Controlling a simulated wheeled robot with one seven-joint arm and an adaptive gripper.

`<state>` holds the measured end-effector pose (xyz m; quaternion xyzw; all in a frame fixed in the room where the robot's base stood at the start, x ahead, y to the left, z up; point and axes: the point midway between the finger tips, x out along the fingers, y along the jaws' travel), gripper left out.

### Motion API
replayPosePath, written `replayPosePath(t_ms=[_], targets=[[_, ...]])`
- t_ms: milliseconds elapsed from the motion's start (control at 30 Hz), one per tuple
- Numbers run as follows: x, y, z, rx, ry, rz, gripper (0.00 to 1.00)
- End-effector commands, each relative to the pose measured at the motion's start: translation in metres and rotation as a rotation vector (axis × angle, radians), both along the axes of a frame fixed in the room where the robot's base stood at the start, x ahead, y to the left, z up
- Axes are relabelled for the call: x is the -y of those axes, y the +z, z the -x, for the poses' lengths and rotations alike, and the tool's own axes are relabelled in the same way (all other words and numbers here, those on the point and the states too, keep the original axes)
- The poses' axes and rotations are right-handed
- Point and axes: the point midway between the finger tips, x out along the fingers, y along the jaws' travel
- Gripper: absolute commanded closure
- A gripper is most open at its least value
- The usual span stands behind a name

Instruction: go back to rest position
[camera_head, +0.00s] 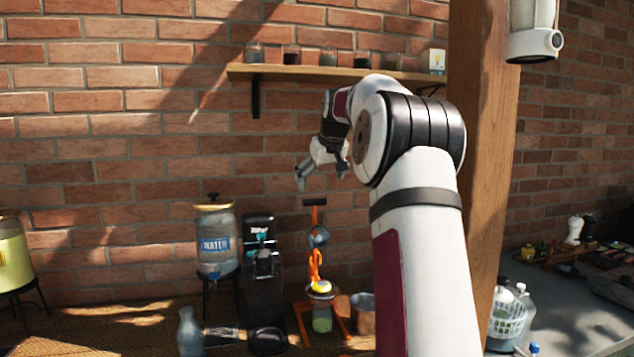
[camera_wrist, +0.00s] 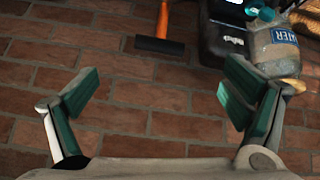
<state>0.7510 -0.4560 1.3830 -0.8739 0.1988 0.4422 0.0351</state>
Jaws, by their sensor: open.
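My gripper (camera_head: 321,172) is raised in front of the brick wall, below the wooden shelf and above the table things. In the wrist view my gripper (camera_wrist: 160,97) has its two fingers wide apart with nothing between them. Behind the gap there is only brick wall (camera_wrist: 150,123). My arm fills the middle right of the head view and hides part of the wall and table.
A water dispenser (camera_head: 216,238), a black machine (camera_head: 263,285) and an orange-framed juicer (camera_head: 316,262) stand on the table below. The shelf (camera_head: 300,71) holds several glasses. A wooden post (camera_head: 482,150) rises right of my arm. A glass bottle (camera_head: 189,333) stands in front.

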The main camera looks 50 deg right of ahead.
Motion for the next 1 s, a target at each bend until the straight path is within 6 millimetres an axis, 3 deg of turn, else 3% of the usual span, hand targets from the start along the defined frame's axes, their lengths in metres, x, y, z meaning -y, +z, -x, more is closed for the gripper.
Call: replayPosePath(t_ms=[300,367,433,567,667,800,1000], targets=[[-0.001,0.000,0.000,0.000,0.001,0.000,0.06],[-0.008,0.002,-0.002,-0.002,0.007,0.001,0.06],[-0.027,0.006,-0.004,-0.008,0.023,0.003,0.06],[-0.094,0.015,-0.003,-0.034,0.072,0.005,0.06],[-0.159,0.019,0.009,-0.057,0.115,0.005,0.06],[-0.241,0.016,0.042,-0.085,0.167,-0.001,0.06],[-0.334,-0.003,0.110,-0.110,0.229,-0.020,0.06]])
